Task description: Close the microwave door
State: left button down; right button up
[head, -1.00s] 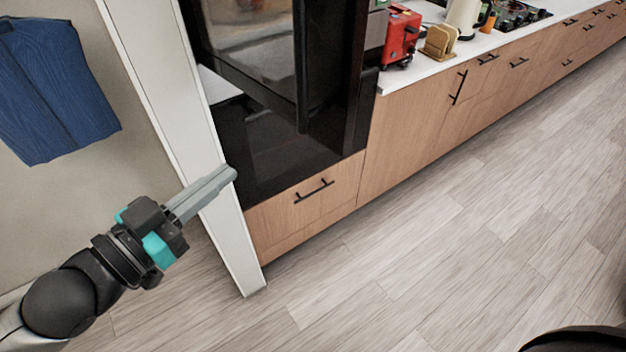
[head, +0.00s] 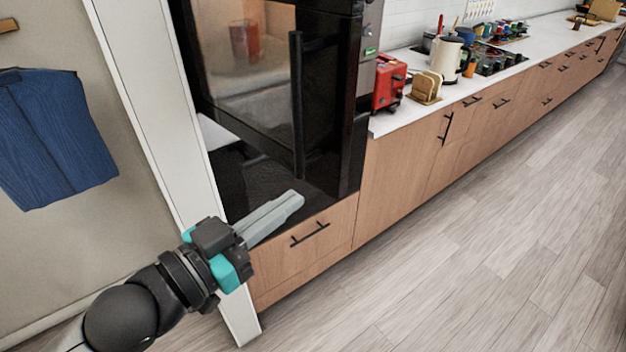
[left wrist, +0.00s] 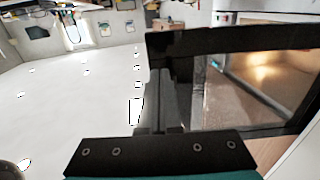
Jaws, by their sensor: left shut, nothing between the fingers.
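The microwave is a black built-in appliance in a tall cabinet. Its dark glass door (head: 245,75) has a vertical black handle (head: 298,105). In the left wrist view, the black door frame (left wrist: 245,42) and glass fill the right side, and a warm-lit interior (left wrist: 265,65) shows beyond, so the door stands partly open. My left gripper (head: 298,198) is shut and empty, low in front of the appliance, pointing right. In the left wrist view its fingers (left wrist: 160,110) lie beside the door; I cannot tell if they touch it. My right gripper is not in view.
A white cabinet side panel (head: 165,130) stands left of the microwave, and a drawer (head: 300,245) lies below it. A red toaster (head: 388,82) and other items stand on the counter to the right. The wood floor (head: 470,270) is clear.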

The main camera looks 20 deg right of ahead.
aim_at(328, 175)
pick_arm(q)
jog(key=shift+p+x, duration=0.35)
jog(key=shift+x, duration=2.5)
jog(key=shift+w+d, duration=0.1)
jog(key=shift+d, duration=0.05)
